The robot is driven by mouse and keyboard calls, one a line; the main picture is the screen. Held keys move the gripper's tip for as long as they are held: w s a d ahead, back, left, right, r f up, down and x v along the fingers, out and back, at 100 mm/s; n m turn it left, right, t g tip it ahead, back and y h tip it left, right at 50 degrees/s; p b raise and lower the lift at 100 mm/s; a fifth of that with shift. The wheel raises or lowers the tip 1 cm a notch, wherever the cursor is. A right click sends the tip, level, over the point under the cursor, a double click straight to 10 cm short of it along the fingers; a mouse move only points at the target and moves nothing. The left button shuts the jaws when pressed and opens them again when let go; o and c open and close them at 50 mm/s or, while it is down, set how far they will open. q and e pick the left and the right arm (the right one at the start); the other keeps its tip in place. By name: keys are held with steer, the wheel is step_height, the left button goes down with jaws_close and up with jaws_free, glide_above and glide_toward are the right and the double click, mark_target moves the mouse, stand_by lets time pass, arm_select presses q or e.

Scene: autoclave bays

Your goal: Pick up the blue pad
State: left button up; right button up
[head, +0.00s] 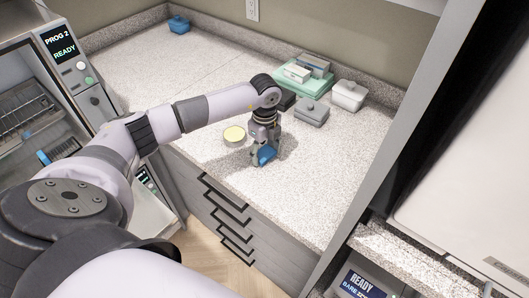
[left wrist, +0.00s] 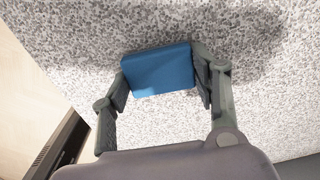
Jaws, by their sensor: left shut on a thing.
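The blue pad (head: 266,155) is a small blue block at the front part of the speckled counter (head: 310,190). My left gripper (head: 262,160) reaches down over it from above. In the left wrist view the pad (left wrist: 158,70) sits between the two fingers of my left gripper (left wrist: 160,85), and both fingers are shut on its sides. A shadow lies on the counter beside it; I cannot tell whether the pad touches the counter or is slightly lifted. My right gripper is not in view.
Behind are a grey box (head: 311,113), a white box (head: 348,96) and a green tray (head: 288,84) with boxes. Another blue item (head: 179,25) is at the far left corner. Autoclaves flank the counter.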

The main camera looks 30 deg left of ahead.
mark_target(265, 153)
arm_select(q)
step_height(265, 153, up, 20)
steer(key=b, duration=0.3)
steer(key=shift+b, duration=0.4)
steer(key=shift+o, duration=1.2)
steer(key=c, duration=0.5)
